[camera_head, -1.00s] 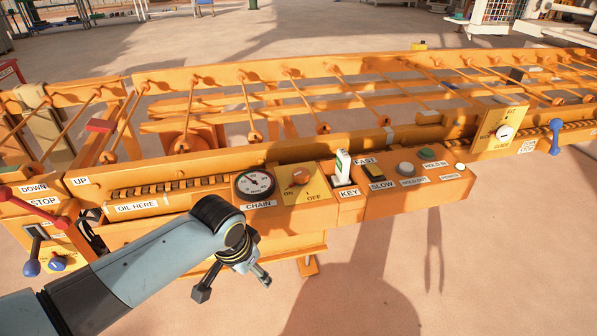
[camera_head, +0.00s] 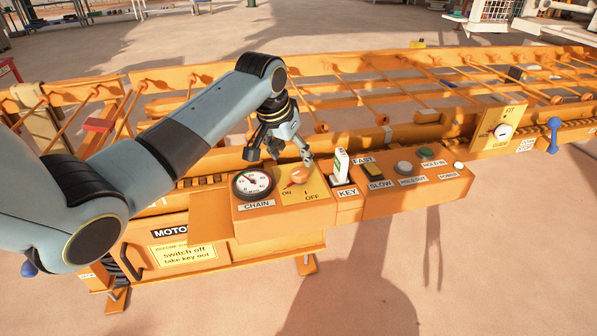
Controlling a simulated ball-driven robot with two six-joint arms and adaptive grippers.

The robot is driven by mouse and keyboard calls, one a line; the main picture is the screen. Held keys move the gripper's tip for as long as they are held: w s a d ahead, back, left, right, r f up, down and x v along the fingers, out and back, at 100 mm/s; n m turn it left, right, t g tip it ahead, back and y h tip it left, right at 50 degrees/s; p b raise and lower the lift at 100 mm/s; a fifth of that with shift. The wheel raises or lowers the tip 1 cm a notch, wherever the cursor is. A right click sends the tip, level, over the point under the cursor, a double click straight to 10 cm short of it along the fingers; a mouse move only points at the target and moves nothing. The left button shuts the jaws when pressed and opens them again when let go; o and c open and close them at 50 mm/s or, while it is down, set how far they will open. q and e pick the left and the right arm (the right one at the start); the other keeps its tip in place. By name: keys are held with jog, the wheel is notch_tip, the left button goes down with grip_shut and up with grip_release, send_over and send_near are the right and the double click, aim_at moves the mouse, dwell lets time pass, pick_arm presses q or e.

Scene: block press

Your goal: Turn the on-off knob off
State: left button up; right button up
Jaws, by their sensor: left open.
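The on-off knob (camera_head: 300,175) is a round orange knob on a yellow plate (camera_head: 313,189) marked ON at its left and OFF at its right. A small red mark shows at its lower left, on the ON side. My left gripper (camera_head: 279,158) is open and empty above and just behind the knob, with its fingers spread. One fingertip is close to the knob's upper right side; I cannot tell whether it touches. My right gripper is out of view.
A CHAIN gauge (camera_head: 252,184) sits left of the knob. A white-topped key (camera_head: 341,161) stands upright close at its right. Further right are a FAST/SLOW switch (camera_head: 373,171) and several push buttons. Orange rails and rods run behind the panel.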

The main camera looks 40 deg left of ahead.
aim_at(299, 171)
pick_arm(q)
jog(key=b+x, duration=0.2)
jog(key=x, duration=0.5)
jog(key=shift+w+f, duration=0.1)
jog(key=shift+f, duration=0.05)
jog(key=c, duration=1.1)
